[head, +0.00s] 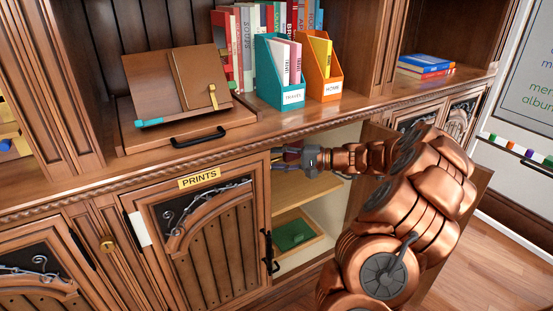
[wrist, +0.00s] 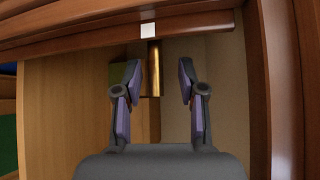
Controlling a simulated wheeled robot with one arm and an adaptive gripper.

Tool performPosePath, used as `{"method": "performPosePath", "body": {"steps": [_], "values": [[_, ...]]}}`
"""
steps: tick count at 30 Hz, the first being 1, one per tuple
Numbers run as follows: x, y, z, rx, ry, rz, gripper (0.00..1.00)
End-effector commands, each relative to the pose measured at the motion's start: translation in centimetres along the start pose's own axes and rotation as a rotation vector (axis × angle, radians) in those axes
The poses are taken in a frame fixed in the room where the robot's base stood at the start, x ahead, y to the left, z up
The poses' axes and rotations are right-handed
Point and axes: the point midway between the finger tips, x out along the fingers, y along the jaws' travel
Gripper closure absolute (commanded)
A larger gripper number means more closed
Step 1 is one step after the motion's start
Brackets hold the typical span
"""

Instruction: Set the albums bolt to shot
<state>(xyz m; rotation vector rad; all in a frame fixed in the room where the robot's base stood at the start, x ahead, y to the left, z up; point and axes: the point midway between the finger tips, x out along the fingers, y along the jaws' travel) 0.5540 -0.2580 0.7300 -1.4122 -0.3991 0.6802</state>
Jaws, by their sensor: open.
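A vertical brass rod (wrist: 154,68), which looks like the bolt, shows in the wrist view below a wooden rail with a small white square (wrist: 148,31). No albums label is readable on it. My gripper (wrist: 160,70) is open, its two fingers on either side of the rod in the picture; I cannot tell whether they touch it. In the head view my gripper (head: 282,158) is at the upper part of the open cabinet, just right of the PRINTS door (head: 205,235). The bolt cannot be made out there.
The PRINTS door is shut, with a black handle (head: 269,251) on its right edge. A green object (head: 292,235) lies low inside the open cabinet. An open door (head: 478,188) stands right of my arm. The counter above holds a teal file box (head: 283,93) and an orange one (head: 322,86).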

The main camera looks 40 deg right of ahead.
Motion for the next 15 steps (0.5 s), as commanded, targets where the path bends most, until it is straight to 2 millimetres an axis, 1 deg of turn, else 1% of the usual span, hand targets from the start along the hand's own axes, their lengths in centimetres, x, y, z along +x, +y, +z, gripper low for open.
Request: {"method": "performPosePath", "body": {"steps": [5, 12, 15], "values": [[-2.8, -0.1, -0.1, -0.002, 0.007, -0.002, 0.60], [-7.4, 0.0, -0.1, -0.001, 0.005, -0.002, 0.60], [-9.0, 0.0, 0.0, -0.001, 0.003, -0.003, 0.60]]}}
